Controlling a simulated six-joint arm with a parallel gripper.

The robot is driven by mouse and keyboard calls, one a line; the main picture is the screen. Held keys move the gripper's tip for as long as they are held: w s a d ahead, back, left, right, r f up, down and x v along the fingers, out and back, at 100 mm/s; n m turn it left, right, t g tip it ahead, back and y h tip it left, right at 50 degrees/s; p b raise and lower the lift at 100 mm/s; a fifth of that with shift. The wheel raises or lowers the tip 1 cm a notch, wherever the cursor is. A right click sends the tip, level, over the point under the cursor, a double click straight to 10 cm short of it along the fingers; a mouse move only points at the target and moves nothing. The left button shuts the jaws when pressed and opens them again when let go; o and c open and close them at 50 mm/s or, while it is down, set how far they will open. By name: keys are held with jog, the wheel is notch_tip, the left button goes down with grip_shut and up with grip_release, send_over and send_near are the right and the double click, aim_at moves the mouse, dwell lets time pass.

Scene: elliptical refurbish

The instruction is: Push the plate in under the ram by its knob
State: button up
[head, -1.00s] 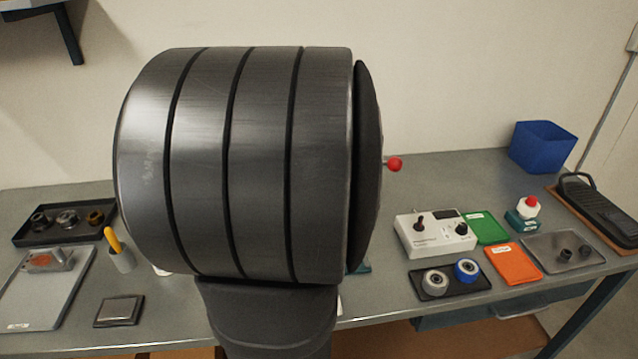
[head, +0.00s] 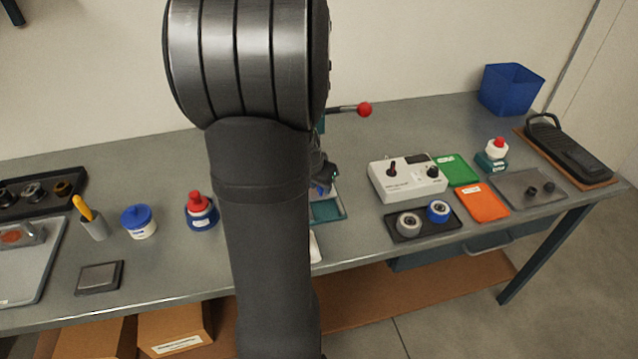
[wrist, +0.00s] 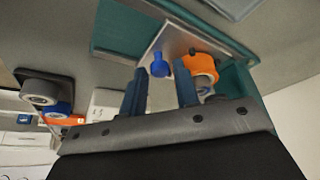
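The plate (wrist: 178,34) is a light metal sheet on the teal press base (wrist: 125,30) in the wrist view. Its blue knob (wrist: 159,66) stands at the near edge, between and slightly beyond my fingertips. An orange round part (wrist: 203,66) sits beside the knob, partly behind the right finger. My gripper (wrist: 160,72) is open, with a gap around the knob; I cannot tell whether either finger touches it. In the head view my arm hides most of the press; the teal base (head: 328,210) and the red-ball lever (head: 364,109) show. The ram cannot be made out.
Right of the press are a white control box (head: 407,180), a dark tray with two rollers (head: 422,224), and green and orange pads (head: 482,203). Left are a red-capped blue bottle (head: 201,211), a blue-lidded jar (head: 139,221) and a pen cup (head: 94,228).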

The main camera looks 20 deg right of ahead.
grip_shut()
jog(key=shift+w, duration=1.8)
jog(key=shift+o, duration=0.2)
grip_release()
jog(key=shift+w, duration=0.1)
jog(key=v, duration=1.7)
jog(key=shift+r, duration=0.2)
